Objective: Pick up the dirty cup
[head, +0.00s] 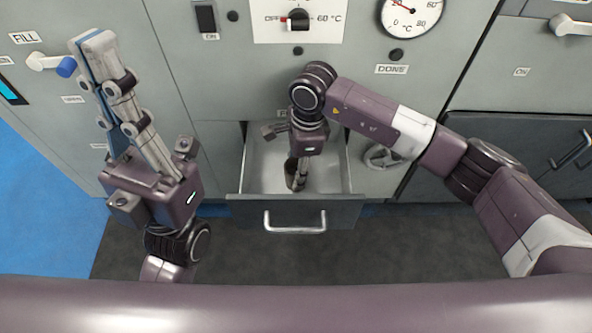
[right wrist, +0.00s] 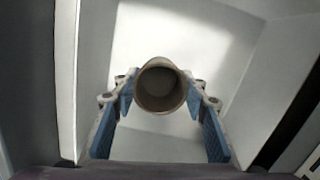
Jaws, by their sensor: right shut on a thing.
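The dirty cup (right wrist: 161,86) is brownish and sits between the blue-padded fingers of my right gripper (right wrist: 160,100), its round mouth facing the right wrist camera. My right gripper is shut on it, inside the open drawer. In the head view the cup (head: 291,174) shows as a small brown shape at the fingers of my right gripper (head: 298,172), partly hidden by them. Whether the cup touches the drawer floor is unclear. My left gripper (head: 93,42) points up at the far left, close to the panel; its finger gap cannot be made out.
The open drawer (head: 345,213) has a pale inside and a metal front handle (head: 295,223). Its walls stand close around my right gripper. A knob with a blue end (head: 66,66) is beside my left fingertips. A dial (head: 297,19) and gauge (head: 410,14) are on the panel above.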

